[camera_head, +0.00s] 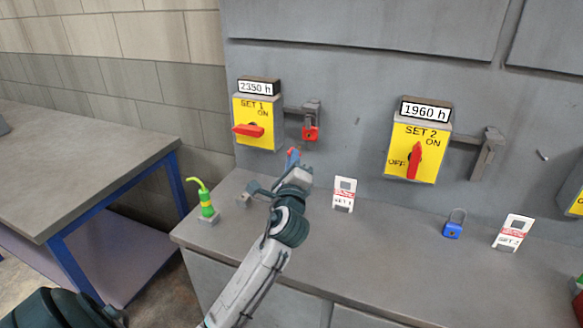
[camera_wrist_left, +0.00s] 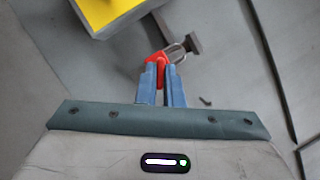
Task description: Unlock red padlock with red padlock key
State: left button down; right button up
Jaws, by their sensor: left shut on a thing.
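The red padlock (camera_head: 310,134) hangs on the grey hasp beside the SET 1 switch box, its body below the shackle. My left gripper (camera_head: 293,155) is just below and left of it in the head view. In the left wrist view, the fingers (camera_wrist_left: 160,84) are shut with a narrow red piece between them, seemingly the red padlock key (camera_wrist_left: 160,72). The key is mostly hidden by the fingers. The red padlock (camera_wrist_left: 155,58) shows just beyond the fingertips, with its grey shackle to the right. Whether key and padlock touch cannot be told. My right gripper is not in view.
The SET 1 box (camera_head: 258,124) and SET 2 box (camera_head: 417,152) are on the grey wall. A table (camera_head: 80,150) is at left.

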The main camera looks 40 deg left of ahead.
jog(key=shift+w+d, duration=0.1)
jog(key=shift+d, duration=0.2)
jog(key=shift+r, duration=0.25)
pick_arm(q)
jog(key=shift+w, duration=0.15)
jog(key=shift+w+a, duration=0.15)
jog(key=shift+w, duration=0.5)
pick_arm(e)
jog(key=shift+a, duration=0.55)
pick_arm(q)
jog(key=shift+w, duration=0.1)
jog(key=shift+w+a, duration=0.2)
jog(key=shift+w, duration=0.55)
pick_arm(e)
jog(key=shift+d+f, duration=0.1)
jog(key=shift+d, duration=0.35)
